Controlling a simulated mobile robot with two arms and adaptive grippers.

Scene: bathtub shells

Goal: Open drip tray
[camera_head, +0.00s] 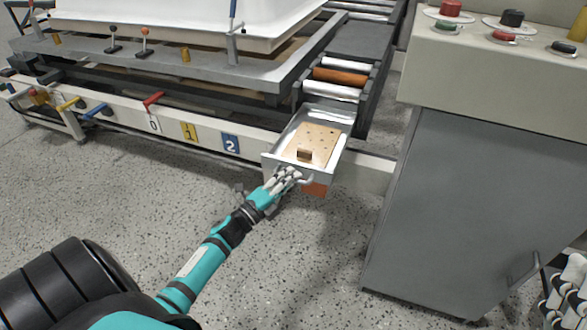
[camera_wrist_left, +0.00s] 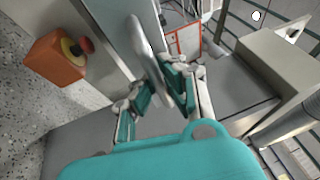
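The drip tray (camera_head: 340,115) is a shallow metal drawer in the machine's front, standing pulled out in the head view. A tan perforated plate (camera_head: 313,141) with a small brown block (camera_head: 305,154) lies in it. My left gripper (camera_head: 290,175) is at the tray's front handle. In the left wrist view the fingers of my left gripper (camera_wrist_left: 160,88) lie on both sides of the metal handle bar (camera_wrist_left: 150,55) and look closed on it. My right gripper (camera_head: 565,292) shows only partly at the lower right edge, apart from the tray; its opening cannot be made out.
A grey cabinet (camera_head: 465,200) with a button panel (camera_head: 500,70) stands right of the tray. Left of it, a front rail (camera_head: 120,110) carries coloured levers and numbered plates. An orange box with a red button (camera_wrist_left: 60,60) is beside the tray. Speckled floor in front is clear.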

